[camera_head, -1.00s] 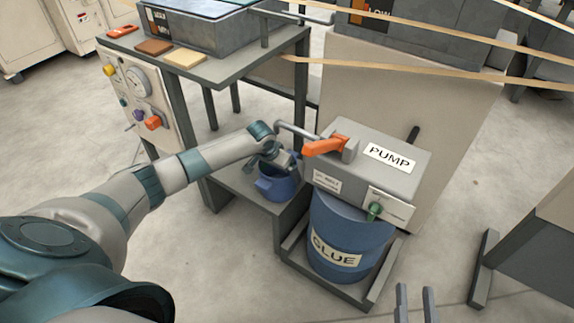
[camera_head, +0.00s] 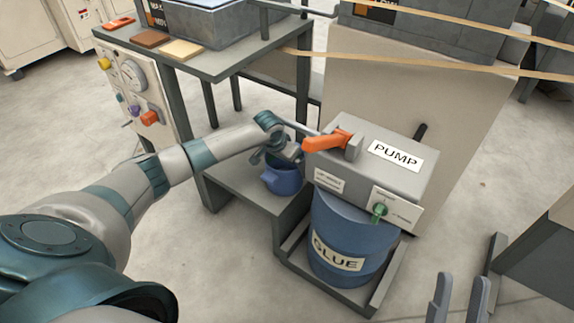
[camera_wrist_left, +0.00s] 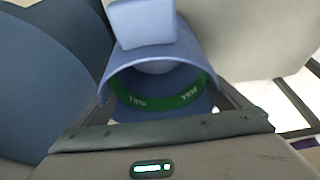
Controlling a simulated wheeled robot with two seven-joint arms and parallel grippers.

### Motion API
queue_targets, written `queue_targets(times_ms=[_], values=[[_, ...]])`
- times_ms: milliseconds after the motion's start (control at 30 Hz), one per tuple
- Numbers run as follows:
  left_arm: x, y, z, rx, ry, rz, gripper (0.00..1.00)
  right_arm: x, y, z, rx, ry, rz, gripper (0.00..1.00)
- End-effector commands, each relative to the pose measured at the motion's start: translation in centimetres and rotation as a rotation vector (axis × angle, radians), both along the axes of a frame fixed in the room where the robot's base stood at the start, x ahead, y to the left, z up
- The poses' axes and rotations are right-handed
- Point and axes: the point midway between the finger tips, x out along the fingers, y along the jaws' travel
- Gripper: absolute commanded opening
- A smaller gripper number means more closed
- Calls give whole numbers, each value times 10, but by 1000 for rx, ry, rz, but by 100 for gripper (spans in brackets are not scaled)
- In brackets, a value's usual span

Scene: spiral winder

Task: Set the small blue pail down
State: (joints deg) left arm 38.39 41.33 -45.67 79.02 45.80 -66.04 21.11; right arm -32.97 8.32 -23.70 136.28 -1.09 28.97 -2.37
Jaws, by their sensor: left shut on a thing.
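The small blue pail (camera_head: 282,181) is at the right end of the lower grey shelf (camera_head: 232,178), beside the glue drum. My left gripper (camera_head: 284,160) is at the top of the pail, its fingers largely hidden in the head view. In the left wrist view the pail (camera_wrist_left: 155,40) sits between the two fingers (camera_wrist_left: 165,112), and a green band with lettering shows inside its rim. The gripper is shut on the pail. I cannot tell whether the pail's bottom touches the shelf. My right gripper (camera_head: 460,288) is open and empty at the lower right.
The grey pump box (camera_head: 375,165) with an orange lever (camera_head: 326,141) stands close right of my left gripper, above the blue glue drum (camera_head: 345,243). The upper table (camera_head: 225,62) overhangs behind. The left part of the lower shelf is clear.

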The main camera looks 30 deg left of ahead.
Motion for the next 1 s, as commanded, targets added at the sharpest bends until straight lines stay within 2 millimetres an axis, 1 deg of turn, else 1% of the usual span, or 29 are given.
queue_targets(times_ms=[300, 333, 367, 633, 733, 800, 933, 967, 1000], values=[[0, 0, -2, 0, 0, 1, 70, 0, 1, -1, -3, 12, 1, 31], [0, 0, -3, 0, 0, 1, 98, 0, 1, -2, -4, 16, 2, 31], [0, 0, -3, 0, 0, 1, 100, 0, 1, -2, -3, 16, 2, 31], [0, 0, -2, 0, 0, 0, 100, 0, 1, -3, -3, 16, 1, 31], [0, 0, 1, 0, -1, 0, 100, 0, 0, -2, -1, 9, 0, 31], [-2, 1, 6, 1, 0, 0, 100, 1, 1, 2, -2, 8, 1, 31], [-7, 1, 20, 0, -1, 1, 100, 2, 4, 1, -12, 37, 5, 31], [-9, 1, 24, -1, -1, 0, 100, 2, 6, -1, -15, 51, 8, 31], [-11, 1, 30, 0, 0, 0, 100, -2, 11, -13, -27, 104, 21, 31]])
